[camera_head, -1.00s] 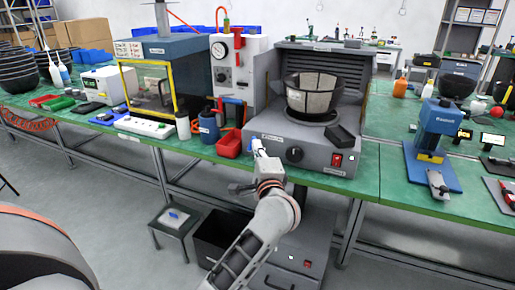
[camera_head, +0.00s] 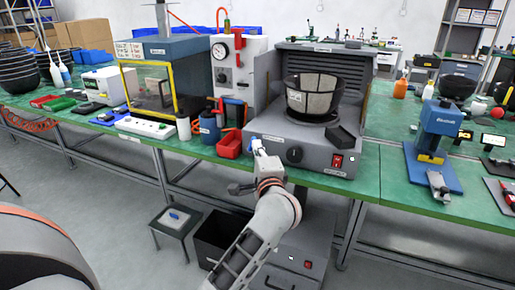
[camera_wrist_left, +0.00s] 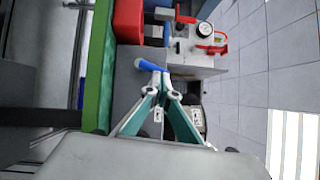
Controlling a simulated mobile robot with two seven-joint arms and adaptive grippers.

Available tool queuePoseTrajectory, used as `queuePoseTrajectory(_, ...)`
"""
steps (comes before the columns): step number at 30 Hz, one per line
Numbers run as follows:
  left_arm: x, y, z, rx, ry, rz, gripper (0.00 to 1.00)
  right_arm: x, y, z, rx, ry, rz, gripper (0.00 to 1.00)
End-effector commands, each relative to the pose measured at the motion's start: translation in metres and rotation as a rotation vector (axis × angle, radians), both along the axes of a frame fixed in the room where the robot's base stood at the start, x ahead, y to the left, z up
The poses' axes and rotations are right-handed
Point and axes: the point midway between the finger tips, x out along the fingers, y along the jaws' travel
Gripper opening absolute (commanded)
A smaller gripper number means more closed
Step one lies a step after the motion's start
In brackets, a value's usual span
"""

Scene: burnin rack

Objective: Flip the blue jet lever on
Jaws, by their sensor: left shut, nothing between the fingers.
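The blue jet lever (camera_wrist_left: 148,65) shows in the left wrist view as a short blue rod on the grey machine, right at my fingertips. In the head view, a small blue piece (camera_head: 256,144) shows at the left front corner of the grey machine (camera_head: 270,134), just beyond my gripper. My left gripper (camera_wrist_left: 162,77) is shut with nothing between its fingers. Its tips are beside the lever's near end; I cannot tell whether they touch. It also shows in the head view (camera_head: 261,152). The lever's base is partly hidden. My right gripper is not in view.
A mesh basket (camera_head: 312,96) sits on the grey machine, with a black knob (camera_head: 294,155) and red switch (camera_head: 338,160) in front. A red bin (camera_head: 229,145) and blue mug (camera_head: 208,127) stand close left. A blue press (camera_head: 436,130) stands right.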

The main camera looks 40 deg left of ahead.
Motion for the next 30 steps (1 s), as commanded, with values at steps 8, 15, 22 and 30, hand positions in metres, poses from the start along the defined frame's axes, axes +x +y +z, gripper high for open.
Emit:
queuePoseTrajectory(8,-0.0002,0.0009,0.0009,-0.012,-0.004,0.001,0.00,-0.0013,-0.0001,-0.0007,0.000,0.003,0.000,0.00)
queuePoseTrajectory(15,-0.0002,0.0014,0.0012,-0.024,-0.007,0.001,0.00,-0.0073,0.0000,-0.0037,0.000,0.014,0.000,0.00)
queuePoseTrajectory(22,-0.0004,0.0017,0.0016,-0.036,-0.009,0.001,0.00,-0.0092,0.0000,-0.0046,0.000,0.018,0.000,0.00)
queuePoseTrajectory(30,-0.0005,0.0022,0.0022,-0.050,-0.013,0.001,0.00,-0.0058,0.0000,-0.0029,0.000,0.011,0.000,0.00)
